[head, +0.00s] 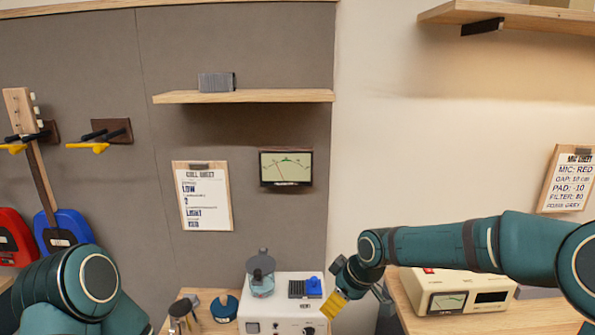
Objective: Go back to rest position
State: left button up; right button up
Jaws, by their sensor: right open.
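My right arm reaches in from the right, and its gripper (357,297) hangs at the lower middle, beside the right edge of a white amp-like box (283,317). The gripper is open, with its fingers pointing down. A yellow piece (333,304) shows at its left finger; I cannot tell whether it is part of the finger or a separate thing behind it. My left arm shows only as a rounded teal link at the lower left. Its gripper is out of view.
A glass-like jar (261,276) and a dark block with a blue knob (305,287) stand on the white box. A cream meter unit (458,291) sits on the right bench beneath my right arm. A shelf (243,97) and a clipboard (203,196) are on the wall.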

jog(key=s+a+f+m+g+y+b, duration=0.1)
jog(key=s+f+m, duration=0.25)
jog(key=f, duration=0.55)
jog(key=s+a+f+m, duration=0.2)
jog(key=s+f, duration=0.3)
jog(key=f, duration=0.5)
pick_arm(q)
notch_tip(320, 180, down, 2)
jog(key=shift+f+b, duration=0.15)
jog(key=shift+b, duration=0.35)
pick_arm(e)
jog(key=s+d+f+m+h, duration=0.1)
jog(key=s+d+f+m, duration=0.3)
jog(key=s, duration=0.9)
notch_tip(320, 180, down, 5)
jog(key=m, duration=0.3)
jog(key=shift+r, duration=0.1)
